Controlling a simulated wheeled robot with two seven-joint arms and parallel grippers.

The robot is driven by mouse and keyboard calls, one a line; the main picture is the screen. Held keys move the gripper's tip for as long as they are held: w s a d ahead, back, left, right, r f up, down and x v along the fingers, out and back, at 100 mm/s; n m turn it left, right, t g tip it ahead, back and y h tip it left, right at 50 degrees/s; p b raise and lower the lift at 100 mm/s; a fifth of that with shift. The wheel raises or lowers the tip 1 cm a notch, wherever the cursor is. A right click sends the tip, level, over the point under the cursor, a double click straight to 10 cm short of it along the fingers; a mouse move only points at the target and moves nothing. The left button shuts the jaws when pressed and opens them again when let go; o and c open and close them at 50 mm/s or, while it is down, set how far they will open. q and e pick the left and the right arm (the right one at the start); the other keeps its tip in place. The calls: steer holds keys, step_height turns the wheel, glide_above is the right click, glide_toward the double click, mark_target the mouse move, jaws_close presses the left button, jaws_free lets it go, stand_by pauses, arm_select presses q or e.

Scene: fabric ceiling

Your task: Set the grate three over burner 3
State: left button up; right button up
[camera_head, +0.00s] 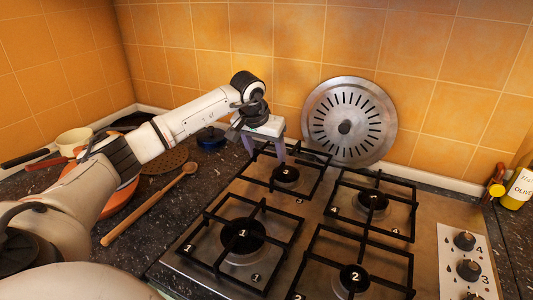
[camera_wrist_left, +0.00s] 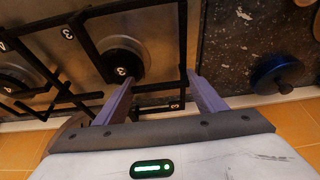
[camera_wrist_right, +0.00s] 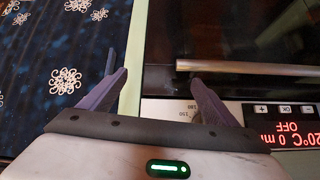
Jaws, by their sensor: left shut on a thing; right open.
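Grate three (camera_head: 308,190), a black square frame, lies around and over burner 3 (camera_head: 286,173) at the back left of the hob. I cannot tell if all its feet touch the steel. My left gripper (camera_head: 265,150) is shut on its back side, with the fingers pointing down. In the left wrist view the fingers (camera_wrist_left: 160,76) reach to the grate's edge, and burner 3 (camera_wrist_left: 122,62) shows beside them. My right gripper (camera_wrist_right: 155,79) is open and empty in the right wrist view, above the front of the oven. It is outside the head view.
Other grates stand over burner 1 (camera_head: 241,236), burner 2 (camera_head: 354,277) and burner 4 (camera_head: 372,200). A round slotted metal disc (camera_head: 350,105) leans on the tiled wall behind. A wooden spoon (camera_head: 150,205), pans and a blue lidded pot (camera_head: 211,139) lie left. Bottles (camera_head: 519,187) stand right.

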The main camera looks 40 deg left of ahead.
arm_select(q)
steer(key=shift+f, duration=0.45)
steer(key=shift+f, duration=0.1)
steer(key=o, duration=1.4)
steer(key=shift+s+f, duration=0.1)
steer(key=shift+o, duration=0.7)
steer(key=shift+d+f, duration=0.1)
steer(key=shift+d, duration=0.05)
steer(key=shift+r, duration=0.5)
steer(key=v, duration=1.2)
steer(key=shift+r+b, duration=0.3)
